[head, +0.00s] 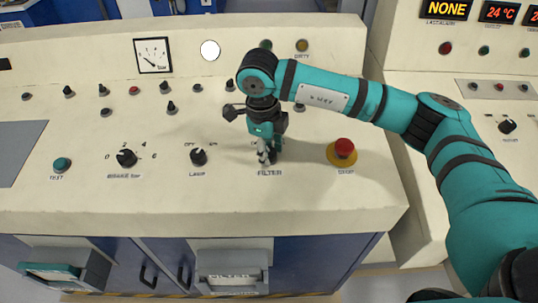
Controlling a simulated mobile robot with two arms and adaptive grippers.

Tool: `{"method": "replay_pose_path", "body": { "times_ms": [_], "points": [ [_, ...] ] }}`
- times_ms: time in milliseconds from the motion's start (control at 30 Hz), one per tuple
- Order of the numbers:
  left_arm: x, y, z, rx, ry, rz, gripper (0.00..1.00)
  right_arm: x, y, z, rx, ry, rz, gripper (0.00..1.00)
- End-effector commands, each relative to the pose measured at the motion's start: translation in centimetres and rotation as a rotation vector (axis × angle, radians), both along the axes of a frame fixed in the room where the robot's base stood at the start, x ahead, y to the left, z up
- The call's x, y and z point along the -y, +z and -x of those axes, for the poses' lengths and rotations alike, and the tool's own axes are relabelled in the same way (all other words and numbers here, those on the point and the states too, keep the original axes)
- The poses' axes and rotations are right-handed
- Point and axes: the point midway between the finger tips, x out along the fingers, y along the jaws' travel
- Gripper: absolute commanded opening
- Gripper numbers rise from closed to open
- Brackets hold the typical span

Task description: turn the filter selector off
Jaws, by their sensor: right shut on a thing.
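The filter selector sits above the printed FILTER label on the sloped cream panel (225,185). The selector itself is hidden behind my right gripper (266,158). The gripper points down at that spot, with its fingers shut on the selector. Which way the selector points cannot be seen, and its OFF/ON markings are mostly covered. My left gripper is not in the head view.
The black lamp knob (198,157) is left of the gripper, and the red stop button (344,148) on its yellow base is right. Further left are the brake knob (126,158) and green test button (62,164). Small switches line the panel behind.

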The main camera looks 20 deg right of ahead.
Motion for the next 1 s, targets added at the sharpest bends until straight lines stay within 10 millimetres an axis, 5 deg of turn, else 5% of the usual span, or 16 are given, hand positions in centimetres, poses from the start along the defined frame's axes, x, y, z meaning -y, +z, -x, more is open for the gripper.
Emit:
{"method": "replay_pose_path", "body": {
  "times_ms": [700, 733, 867, 1000],
  "points": [
    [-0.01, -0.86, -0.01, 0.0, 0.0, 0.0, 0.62, 0.03, 0.17, -0.08, 0.001, 0.072, 0.007, 0.04],
    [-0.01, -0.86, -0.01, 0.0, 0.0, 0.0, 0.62, 0.03, 0.17, -0.08, 0.001, 0.072, 0.007, 0.4],
    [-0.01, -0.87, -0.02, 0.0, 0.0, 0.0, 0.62, 0.02, 0.13, -0.06, 0.001, 0.072, 0.007, 0.57],
    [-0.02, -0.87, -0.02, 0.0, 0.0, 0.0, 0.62, 0.02, 0.08, -0.04, -0.001, 0.072, 0.007, 0.59]
  ]
}}
